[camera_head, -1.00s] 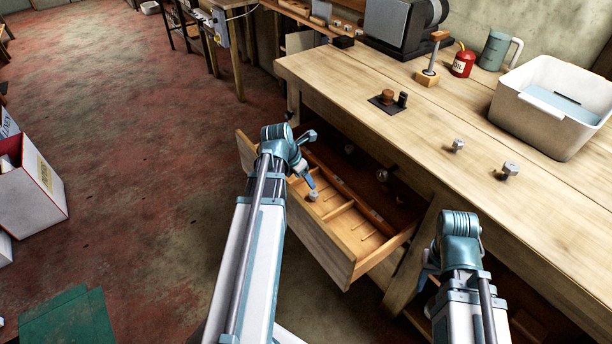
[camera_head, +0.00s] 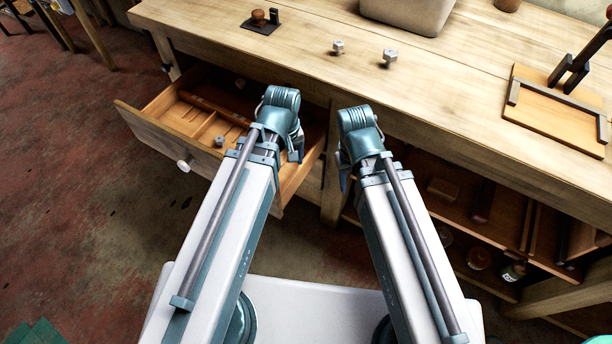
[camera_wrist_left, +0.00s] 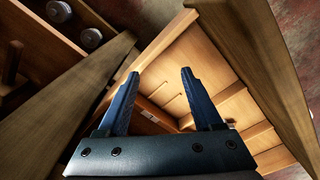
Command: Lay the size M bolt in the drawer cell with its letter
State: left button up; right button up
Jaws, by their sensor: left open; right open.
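The open drawer (camera_head: 150,133) sticks out from the bench with thin wooden dividers; it also shows in the left wrist view (camera_wrist_left: 262,62). A grey bolt (camera_head: 219,141) is in one of its front cells. Two more grey bolts stand on the benchtop, a left one (camera_head: 338,47) and a right one (camera_head: 389,57). I cannot read any size or cell letter. My left gripper (camera_head: 297,152) is at the drawer's right end; its open, empty jaws also show in the left wrist view (camera_wrist_left: 158,74). My right gripper (camera_head: 344,176) is open in front of the bench, mostly hidden by its wrist.
A dark plate with a brown knob (camera_head: 259,20) and a pale tub (camera_head: 410,12) are on the bench. A wooden board with a black clamp (camera_head: 555,115) is at the right. Below, an open shelf (camera_head: 470,205) holds jars and blocks. The bench front edge is close to both wrists.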

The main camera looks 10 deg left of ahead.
pick_arm(q)
jog(key=s+d+m+y, duration=0.1)
jog(key=s+d+m, duration=0.4)
jog(key=m, duration=0.4)
jog(key=shift+d, duration=0.3)
jog(key=shift+r, duration=0.15)
notch_tip(320, 180, up, 14)
jog(key=p, duration=1.4)
